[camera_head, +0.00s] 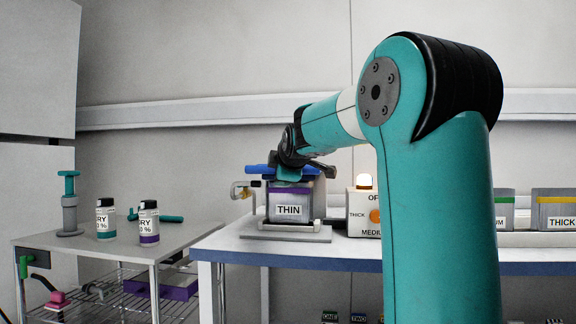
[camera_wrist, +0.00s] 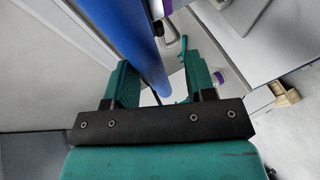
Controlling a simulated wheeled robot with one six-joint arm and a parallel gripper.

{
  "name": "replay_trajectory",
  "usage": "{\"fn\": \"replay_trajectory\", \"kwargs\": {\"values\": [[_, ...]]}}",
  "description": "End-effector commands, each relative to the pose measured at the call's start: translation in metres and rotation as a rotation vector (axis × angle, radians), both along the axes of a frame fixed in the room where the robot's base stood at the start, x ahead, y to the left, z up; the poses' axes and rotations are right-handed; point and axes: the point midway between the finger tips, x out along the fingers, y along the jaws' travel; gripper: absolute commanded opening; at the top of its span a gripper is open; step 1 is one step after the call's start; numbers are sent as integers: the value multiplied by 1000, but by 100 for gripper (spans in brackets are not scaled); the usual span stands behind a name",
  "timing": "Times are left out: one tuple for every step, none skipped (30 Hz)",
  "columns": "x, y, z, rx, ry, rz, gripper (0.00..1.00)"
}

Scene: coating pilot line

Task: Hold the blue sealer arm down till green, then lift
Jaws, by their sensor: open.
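The blue sealer arm (camera_head: 258,169) lies across the top of the sealer, above a purple-banded front labelled THIN (camera_head: 289,210). In the head view my gripper (camera_head: 290,172) is at the blue arm, and my wrist hides part of it. In the wrist view the blue arm (camera_wrist: 138,48) runs diagonally past the left finger and across the gap between the open fingers (camera_wrist: 158,75). I cannot tell whether they touch it. A lamp (camera_head: 364,181) on the control box glows whitish orange, not green.
The control box (camera_head: 362,212) has an orange knob and stands right of the sealer on the blue-edged bench (camera_head: 350,267). Bins (camera_head: 554,209) stand farther right. A cart (camera_head: 100,246) at left holds two labelled bottles (camera_head: 149,222) and a teal-handled tool (camera_head: 69,205).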

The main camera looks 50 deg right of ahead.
Motion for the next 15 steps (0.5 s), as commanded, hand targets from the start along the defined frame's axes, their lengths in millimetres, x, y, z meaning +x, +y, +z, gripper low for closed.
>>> {"fn": "replay_trajectory", "kwargs": {"values": [[-3,3,3,-1,-2,1,50],[-6,5,5,-2,-3,0,50],[-11,9,8,-3,-4,0,50],[-15,12,10,-3,-4,0,50],[-20,15,12,-4,-5,0,50],[-27,21,16,-3,-4,0,50],[-32,25,18,-3,-4,0,50],[-38,30,21,-4,-5,0,50],[-46,36,25,-4,-5,0,50],[-52,40,28,-3,-4,1,50],[-58,45,30,-3,-4,1,50],[-66,51,34,-3,-4,1,50],[-66,52,26,-2,-4,1,50],[-68,53,25,-4,-4,1,50],[-71,56,26,-4,-4,1,50]]}}
